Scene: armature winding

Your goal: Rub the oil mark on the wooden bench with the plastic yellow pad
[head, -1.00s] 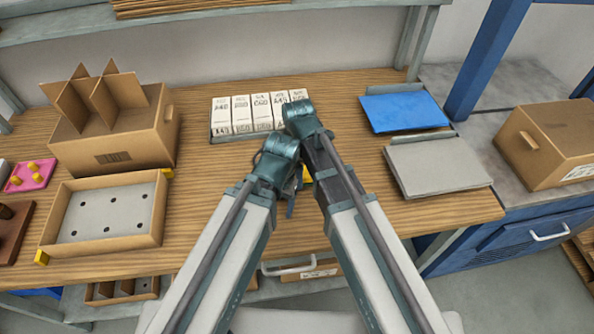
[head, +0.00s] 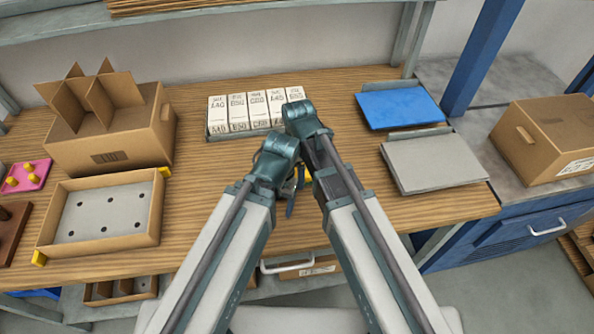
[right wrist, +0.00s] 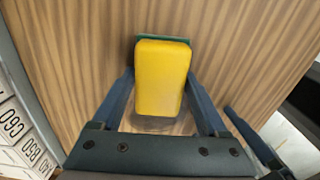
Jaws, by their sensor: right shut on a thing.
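The yellow pad (right wrist: 162,78) has a thin green edge at its far end. My right gripper (right wrist: 165,95) is shut on it, with one finger at each long side. Only a bit of the pad (head: 307,174) shows in the head view. The wooden bench (head: 345,210) lies beneath it, and I cannot tell whether the pad touches the wood. A small greyish patch shows at the pad's near end in the right wrist view; I cannot tell if it is oil or shadow. My left gripper (head: 291,200) is close beside the right one, its jaws mostly hidden.
White labelled boxes (head: 253,112) stand just behind my grippers. A blue panel (head: 400,106) and a grey panel (head: 432,162) lie to the right. A divided carton (head: 115,140) and a shallow tray (head: 158,215) stand left. Bare wood lies around the grippers.

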